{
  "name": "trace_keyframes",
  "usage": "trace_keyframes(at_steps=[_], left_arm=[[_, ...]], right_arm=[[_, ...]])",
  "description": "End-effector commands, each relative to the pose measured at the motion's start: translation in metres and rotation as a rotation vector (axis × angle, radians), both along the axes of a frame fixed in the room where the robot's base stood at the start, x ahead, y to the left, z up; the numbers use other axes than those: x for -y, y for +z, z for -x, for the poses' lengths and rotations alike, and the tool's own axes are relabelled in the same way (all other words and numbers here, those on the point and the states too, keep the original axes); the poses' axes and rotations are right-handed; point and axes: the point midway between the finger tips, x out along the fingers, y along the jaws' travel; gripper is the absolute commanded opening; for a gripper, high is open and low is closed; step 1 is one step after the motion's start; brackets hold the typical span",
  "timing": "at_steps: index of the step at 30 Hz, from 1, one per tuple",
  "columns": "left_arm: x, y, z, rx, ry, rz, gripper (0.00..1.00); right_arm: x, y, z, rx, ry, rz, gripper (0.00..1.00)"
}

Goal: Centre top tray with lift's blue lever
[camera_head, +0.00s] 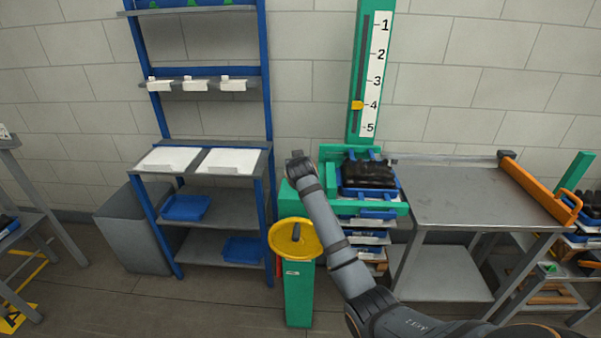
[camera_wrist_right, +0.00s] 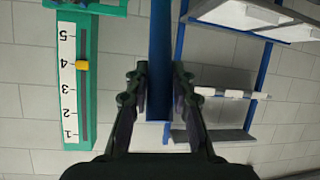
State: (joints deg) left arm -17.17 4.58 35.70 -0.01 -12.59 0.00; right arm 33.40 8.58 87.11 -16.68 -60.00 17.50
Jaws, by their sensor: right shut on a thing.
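The top tray (camera_head: 372,193) is blue, holds dark bottles, and sits on the green lift (camera_head: 330,152) beside the grey table. More trays are stacked beneath it. The lift's tall scale has its yellow pointer (camera_head: 357,105) near 4. My right arm reaches up across the lift's left side, with the right gripper (camera_head: 297,158) left of the top tray. In the right wrist view, the right gripper (camera_wrist_right: 158,78) is shut on the blue lever (camera_wrist_right: 160,35), a straight bar between its fingers. The lever is not clear in the head view. My left gripper is out of view.
A yellow handwheel (camera_head: 284,238) stands at the lift's front left. The grey table (camera_head: 455,195) to the right is bare, with an orange pusher bar (camera_head: 535,186) at its far right. A blue-framed rack (camera_head: 215,205) stands left.

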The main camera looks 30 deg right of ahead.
Motion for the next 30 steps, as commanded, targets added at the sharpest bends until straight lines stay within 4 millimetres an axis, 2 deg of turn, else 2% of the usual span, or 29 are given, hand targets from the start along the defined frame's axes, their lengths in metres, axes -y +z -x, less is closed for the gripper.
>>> trace_keyframes(at_steps=[1, 4, 12, 29, 30], left_arm=[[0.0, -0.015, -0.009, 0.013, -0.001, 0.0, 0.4], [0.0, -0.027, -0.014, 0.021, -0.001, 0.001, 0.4], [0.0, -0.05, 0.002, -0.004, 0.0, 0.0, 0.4], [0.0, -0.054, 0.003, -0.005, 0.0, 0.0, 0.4], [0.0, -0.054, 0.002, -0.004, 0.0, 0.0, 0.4]], right_arm=[[-0.002, -0.008, 0.002, 0.036, 0.002, 0.018, 0.0], [-0.005, -0.012, 0.006, 0.087, 0.002, 0.048, 0.0], [-0.009, -0.017, 0.014, 0.171, 0.002, 0.1, 0.0], [-0.011, -0.019, 0.017, 0.188, 0.002, 0.113, 0.0], [-0.011, -0.02, 0.017, 0.187, 0.001, 0.113, 0.24]])
